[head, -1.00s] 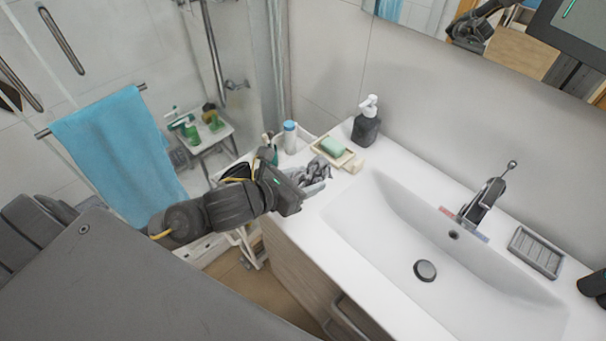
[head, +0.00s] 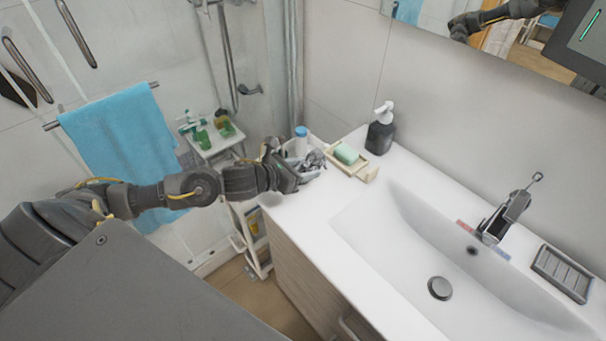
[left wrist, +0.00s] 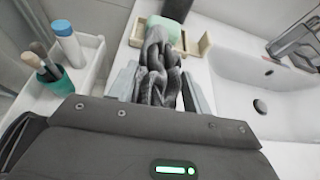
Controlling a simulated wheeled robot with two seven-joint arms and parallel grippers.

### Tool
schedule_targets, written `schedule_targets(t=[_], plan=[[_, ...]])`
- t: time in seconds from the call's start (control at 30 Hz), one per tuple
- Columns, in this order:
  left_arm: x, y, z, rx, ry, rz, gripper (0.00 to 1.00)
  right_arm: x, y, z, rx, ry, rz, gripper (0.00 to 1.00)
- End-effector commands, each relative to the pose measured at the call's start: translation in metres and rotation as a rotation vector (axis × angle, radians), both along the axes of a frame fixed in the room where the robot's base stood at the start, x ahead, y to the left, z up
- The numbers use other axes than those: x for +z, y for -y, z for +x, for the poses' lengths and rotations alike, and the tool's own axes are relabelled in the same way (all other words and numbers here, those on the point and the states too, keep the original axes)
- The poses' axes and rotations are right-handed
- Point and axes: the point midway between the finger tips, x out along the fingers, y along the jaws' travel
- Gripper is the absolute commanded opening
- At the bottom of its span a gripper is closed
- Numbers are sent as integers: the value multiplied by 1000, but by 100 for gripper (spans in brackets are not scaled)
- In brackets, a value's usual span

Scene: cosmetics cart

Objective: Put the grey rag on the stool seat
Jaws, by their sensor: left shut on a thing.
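My left gripper (head: 293,172) is shut on the grey rag (head: 312,162), just above the left end of the white washbasin counter. In the left wrist view the crumpled, twisted rag (left wrist: 158,62) sticks out between the two pale fingers of the gripper (left wrist: 159,88). I cannot tell whether the rag touches the counter. The small white stool (head: 226,136) stands in the shower corner at the back left, with green bottles on its seat. My gripper is to the right of the stool and apart from it. My right gripper is out of view.
A white cart (head: 240,222) stands left of the counter; its top holds a blue-capped bottle (head: 301,139) and a teal cup of brushes (left wrist: 54,80). A soap tray (head: 362,170) and a dark dispenser (head: 380,132) are close to the gripper. A blue towel (head: 120,140) hangs left.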

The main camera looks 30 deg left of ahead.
Motion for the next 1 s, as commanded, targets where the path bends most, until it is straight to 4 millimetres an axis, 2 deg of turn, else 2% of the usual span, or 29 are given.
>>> schedule_targets(t=[0.23, 0.5, 0.9, 0.93, 1.0], plan=[[-7, -4, 4, 1, -1, 0, 28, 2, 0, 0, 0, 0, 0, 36], [-38, -5, 5, 1, -2, -1, 28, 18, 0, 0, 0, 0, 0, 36], [-45, -5, 6, 0, 1, 1, 28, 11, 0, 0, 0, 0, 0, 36], [-44, -6, 6, 0, 1, 1, 52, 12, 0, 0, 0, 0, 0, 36], [-43, -6, 6, 0, 1, 0, 61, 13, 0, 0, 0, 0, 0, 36]])
